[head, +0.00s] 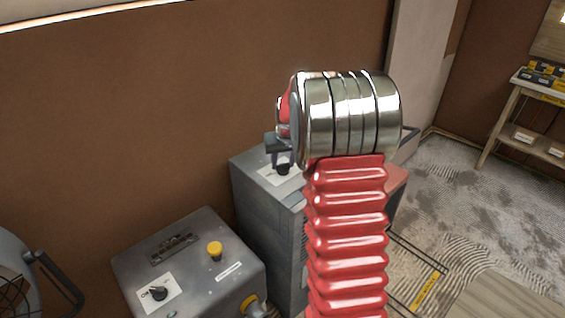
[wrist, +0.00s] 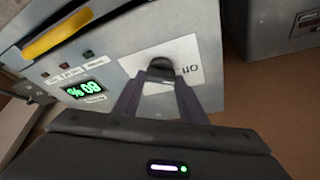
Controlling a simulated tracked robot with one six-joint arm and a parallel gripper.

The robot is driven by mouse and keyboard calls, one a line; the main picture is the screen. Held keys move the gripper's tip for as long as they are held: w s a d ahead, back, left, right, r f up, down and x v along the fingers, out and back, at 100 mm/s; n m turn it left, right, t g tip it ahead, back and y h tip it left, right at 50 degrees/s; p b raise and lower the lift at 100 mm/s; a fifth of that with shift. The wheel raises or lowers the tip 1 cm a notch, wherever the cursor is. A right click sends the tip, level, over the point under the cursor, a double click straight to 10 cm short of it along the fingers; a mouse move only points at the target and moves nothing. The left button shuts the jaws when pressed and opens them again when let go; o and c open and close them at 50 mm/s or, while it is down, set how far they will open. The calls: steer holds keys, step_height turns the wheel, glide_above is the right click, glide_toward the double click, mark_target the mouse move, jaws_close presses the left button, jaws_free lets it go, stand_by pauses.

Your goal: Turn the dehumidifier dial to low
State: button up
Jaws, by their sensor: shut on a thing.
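The dehumidifier is a grey cabinet (head: 265,228) by the brown wall, partly hidden behind my red arm. Its black dial (wrist: 161,68) sits on a white label (wrist: 182,60) on the top panel. The label's "Off" reads upside down in the wrist view; the dial's pointer direction is hard to tell. My gripper (wrist: 160,84) is shut on the dial, one finger on each side. In the head view my gripper (head: 281,152) is small and dark above the panel, with the dial (head: 283,169) just below it.
A wooden shelf (head: 510,105) stands far right.

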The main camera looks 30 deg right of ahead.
steer(key=shift+c, duration=1.4)
steer(key=shift+a, duration=0.1)
steer(key=shift+m, duration=0.6)
steer(key=shift+m+g+h, duration=0.6)
steer(key=shift+m+h, duration=0.1)
steer(key=shift+m, duration=1.2)
steer(key=shift+w+m+g+h, duration=0.1)
steer(key=shift+m+g+h, duration=0.35)
steer(key=shift+m, duration=1.25)
steer(key=shift+w+m+g+h, duration=0.15)
steer(key=shift+m+g, duration=0.6)
steer(key=shift+m, duration=0.95)
steer(key=shift+s, duration=0.1)
steer(key=o, duration=1.1)
steer(key=shift+c, duration=0.2)
